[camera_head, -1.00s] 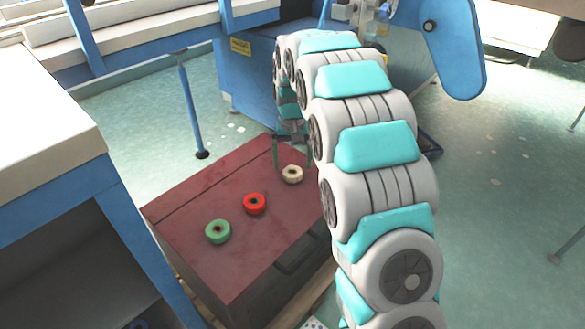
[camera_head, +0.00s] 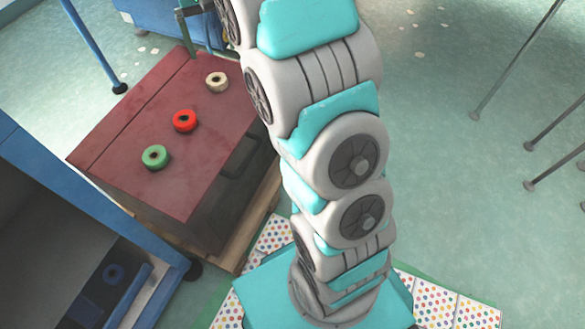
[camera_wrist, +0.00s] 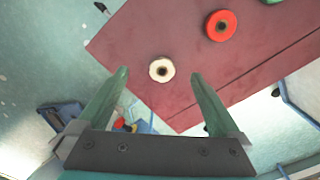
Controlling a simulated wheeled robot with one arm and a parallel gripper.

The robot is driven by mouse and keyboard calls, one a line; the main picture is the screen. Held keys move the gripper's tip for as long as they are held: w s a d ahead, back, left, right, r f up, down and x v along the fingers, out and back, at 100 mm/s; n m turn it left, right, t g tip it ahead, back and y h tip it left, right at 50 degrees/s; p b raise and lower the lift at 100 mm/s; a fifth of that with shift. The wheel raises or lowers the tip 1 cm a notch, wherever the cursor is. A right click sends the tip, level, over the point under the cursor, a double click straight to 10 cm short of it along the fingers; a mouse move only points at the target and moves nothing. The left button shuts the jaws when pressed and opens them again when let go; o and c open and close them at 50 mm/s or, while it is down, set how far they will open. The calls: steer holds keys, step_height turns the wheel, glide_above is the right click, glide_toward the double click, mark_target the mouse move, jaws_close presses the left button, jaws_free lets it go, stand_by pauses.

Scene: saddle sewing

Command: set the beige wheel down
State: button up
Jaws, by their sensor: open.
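The beige wheel (camera_head: 217,81) lies flat on the dark red box top near its far right end. It also shows in the wrist view (camera_wrist: 162,69), with its dark centre hole facing up, ahead of and between my fingers. My gripper (camera_wrist: 154,88) is open and empty, its two green fingers spread wide and apart from the wheel. In the head view only a small part of my gripper shows at the top edge. The red wheel (camera_head: 185,121) and the green wheel (camera_head: 156,157) lie in a row with the beige one.
The dark red box (camera_head: 205,185) stands on a wooden pallet (camera_head: 258,218). A blue-framed table with a dark shelf stands at the left. Thin grey metal legs (camera_head: 530,185) stand at the right. The green floor between them and my arm is open.

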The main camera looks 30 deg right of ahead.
steer(key=s+f, duration=0.2)
steer(key=s, duration=1.7)
steer(key=s+f+n+g, duration=0.1)
steer(key=s+f, duration=0.1)
steer(key=s, duration=1.8)
steer(key=shift+s+f+n+g, duration=0.15)
steer(key=shift+f+n+g, duration=0.05)
steer(key=shift+n+g, duration=0.1)
